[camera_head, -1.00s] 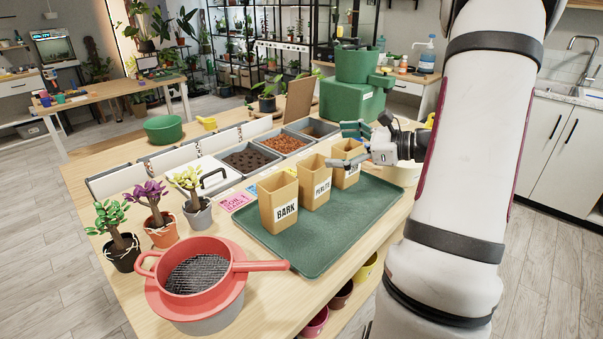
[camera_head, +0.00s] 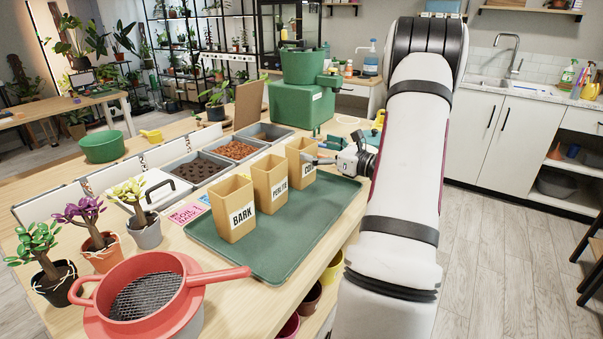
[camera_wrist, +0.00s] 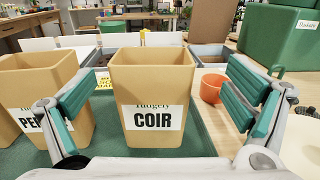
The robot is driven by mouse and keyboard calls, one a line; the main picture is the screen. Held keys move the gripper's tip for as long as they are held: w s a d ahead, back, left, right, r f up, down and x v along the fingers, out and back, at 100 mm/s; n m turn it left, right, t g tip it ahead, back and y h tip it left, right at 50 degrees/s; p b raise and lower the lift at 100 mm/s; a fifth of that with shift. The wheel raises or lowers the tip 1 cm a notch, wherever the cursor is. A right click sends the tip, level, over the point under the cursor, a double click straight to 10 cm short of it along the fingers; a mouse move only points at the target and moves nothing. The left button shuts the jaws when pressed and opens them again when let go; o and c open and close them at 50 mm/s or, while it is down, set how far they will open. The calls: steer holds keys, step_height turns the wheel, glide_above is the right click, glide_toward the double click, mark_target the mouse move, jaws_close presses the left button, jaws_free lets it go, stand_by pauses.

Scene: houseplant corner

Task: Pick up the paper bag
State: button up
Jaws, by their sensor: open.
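Three open-topped tan paper bags stand upright in a row on a green tray (camera_head: 268,262). They are the BARK bag (camera_head: 234,210), the PERLITE bag (camera_head: 270,183) and the COIR bag (camera_head: 299,163). My gripper (camera_head: 318,160) is at the COIR bag, at the row's far end. In the wrist view, the COIR bag (camera_wrist: 152,98) is centred between my gripper's (camera_wrist: 155,108) two spread green-padded fingers, with a gap to each. The PERLITE bag (camera_wrist: 52,90) stands close beside the left finger. I cannot tell whether that finger touches it.
An orange pot (camera_wrist: 212,88) stands behind the right finger. Bins of soil and bark (camera_head: 236,150) line the table behind the tray. A red sieve (camera_head: 150,292) and small potted plants (camera_head: 100,240) stand at the left. A green machine (camera_head: 300,100) stands at the back.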

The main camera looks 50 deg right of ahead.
mark_target(310, 147)
steer(key=w, duration=0.2)
steer(key=w+a, duration=0.1)
steer(key=w, duration=0.1)
steer(key=shift+w+r, duration=0.1)
steer(key=shift+w, duration=0.15)
steer(key=shift+w+d, duration=0.1)
steer(key=shift+w, duration=0.35)
steer(key=c, duration=1.6)
